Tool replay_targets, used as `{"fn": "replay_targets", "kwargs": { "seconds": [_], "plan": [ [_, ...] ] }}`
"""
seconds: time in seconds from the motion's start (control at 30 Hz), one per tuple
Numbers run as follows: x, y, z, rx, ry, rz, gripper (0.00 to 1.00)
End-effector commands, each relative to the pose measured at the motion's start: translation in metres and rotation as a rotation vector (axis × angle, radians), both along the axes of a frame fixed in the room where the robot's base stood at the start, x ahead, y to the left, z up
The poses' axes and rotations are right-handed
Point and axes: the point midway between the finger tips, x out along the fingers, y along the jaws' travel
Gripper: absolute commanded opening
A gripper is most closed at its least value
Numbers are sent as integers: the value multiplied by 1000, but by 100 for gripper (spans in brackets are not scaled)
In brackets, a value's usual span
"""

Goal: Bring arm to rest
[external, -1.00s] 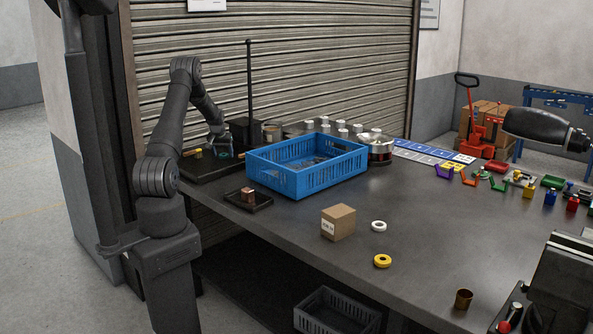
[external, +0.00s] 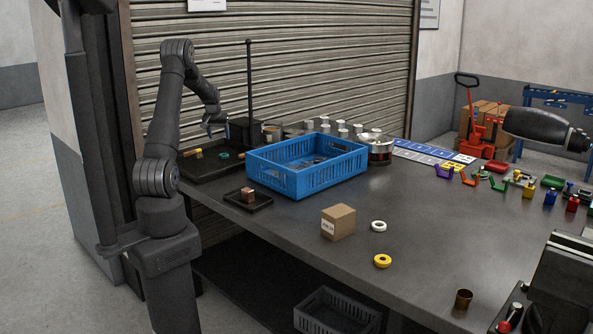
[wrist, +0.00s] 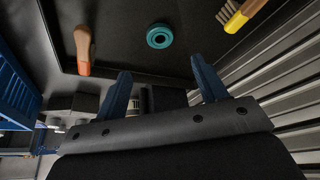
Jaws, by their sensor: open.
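My gripper (external: 215,123) is raised above the black tray (external: 189,176) at the back left of the table, near the shutter. In the wrist view its two blue fingers (wrist: 165,86) stand wide apart with nothing between them. A teal ring (wrist: 160,36) lies on the tray beyond the fingers and also shows in the external view (external: 223,156). A brush with a yellow tip (wrist: 240,17) and a wooden-handled piece with an orange end (wrist: 83,48) lie on either side of the ring. No copper coil can be made out for certain.
A blue crate (external: 290,181) stands right of the black tray. A small dark tray (external: 233,203) with a copper-coloured block (external: 248,194) is in front of it. A cardboard box (external: 338,222), white ring (external: 378,226) and yellow ring (external: 382,261) sit on the open table.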

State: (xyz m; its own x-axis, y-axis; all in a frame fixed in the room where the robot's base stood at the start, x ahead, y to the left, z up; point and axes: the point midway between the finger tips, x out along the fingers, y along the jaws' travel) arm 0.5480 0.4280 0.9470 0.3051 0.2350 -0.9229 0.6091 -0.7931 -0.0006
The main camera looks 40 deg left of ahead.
Motion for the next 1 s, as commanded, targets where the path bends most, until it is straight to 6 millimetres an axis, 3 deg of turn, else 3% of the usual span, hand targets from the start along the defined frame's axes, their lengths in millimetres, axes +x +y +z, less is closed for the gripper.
{"fn": "replay_targets", "kwargs": {
  "seconds": [0.2, 0.57, 0.77, 1.0],
  "plan": [
    [-4, -3, 10, -1, 1, 0, 65],
    [-3, -2, 8, -1, 2, 0, 65],
    [3, 2, -11, -2, 3, 0, 65],
    [15, 11, -49, -3, 3, 0, 65]
  ]
}}
